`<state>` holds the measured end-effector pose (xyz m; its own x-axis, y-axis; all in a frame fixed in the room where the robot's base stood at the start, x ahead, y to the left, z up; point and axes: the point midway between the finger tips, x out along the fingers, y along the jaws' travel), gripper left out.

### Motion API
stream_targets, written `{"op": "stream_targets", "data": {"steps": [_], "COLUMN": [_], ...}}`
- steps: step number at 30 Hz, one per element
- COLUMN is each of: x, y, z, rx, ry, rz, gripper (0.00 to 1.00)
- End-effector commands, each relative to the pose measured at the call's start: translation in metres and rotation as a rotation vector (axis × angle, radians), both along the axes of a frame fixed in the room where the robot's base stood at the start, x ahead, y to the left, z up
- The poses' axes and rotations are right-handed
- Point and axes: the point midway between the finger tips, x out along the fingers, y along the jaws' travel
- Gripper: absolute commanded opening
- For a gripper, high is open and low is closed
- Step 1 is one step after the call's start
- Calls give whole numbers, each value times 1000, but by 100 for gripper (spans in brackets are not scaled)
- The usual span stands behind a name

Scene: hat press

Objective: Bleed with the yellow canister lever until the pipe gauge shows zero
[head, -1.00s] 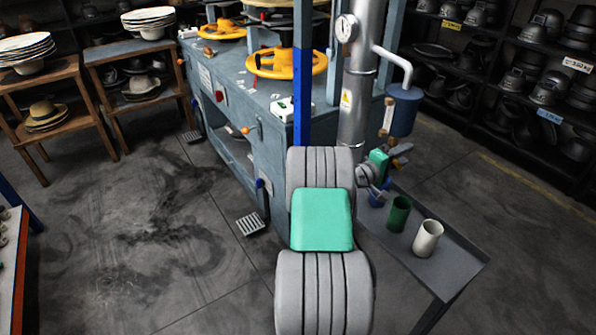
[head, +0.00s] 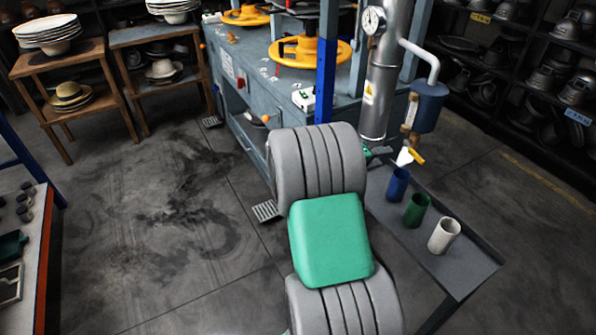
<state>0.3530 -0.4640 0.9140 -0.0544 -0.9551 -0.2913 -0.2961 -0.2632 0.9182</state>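The pipe gauge (head: 374,20) is a round white dial on the upright silver pipe (head: 383,85); its needle is too small to read. The blue canister (head: 427,105) hangs from a bent side pipe to its right. Below the canister is a small yellow lever (head: 416,156), beside a white shape I cannot identify. My grey and green arm fills the lower middle. My gripper (head: 379,151) is mostly hidden behind the arm; only a dark bit shows, left of the lever and seemingly apart from it. Its fingers cannot be made out.
Blue (head: 397,184), green (head: 416,209) and white (head: 444,235) cups stand on the grey side shelf (head: 470,262) under the canister. The press bench (head: 250,110) with yellow handwheels is behind my arm. Dark hat-block shelves stand at right. Floor at left is open.

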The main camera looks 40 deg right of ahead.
Motion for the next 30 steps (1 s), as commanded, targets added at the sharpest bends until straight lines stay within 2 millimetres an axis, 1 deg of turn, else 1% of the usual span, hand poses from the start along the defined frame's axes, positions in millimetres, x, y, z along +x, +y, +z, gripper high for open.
{"op": "stream_targets", "data": {"steps": [1,4,11,15,17,24,30], "x": [8,20,46,59,63,76,80], "y": [11,28,75,107,119,172,212], "z": [4,3,3,4,5,9,11], "rx": [37,103,264,363,399,545,649], "ry": [-38,-90,-195,-241,-257,-299,-314], "rz": [13,31,78,109,119,169,204], "gripper": [38,38,38,38,38,38,38]}}
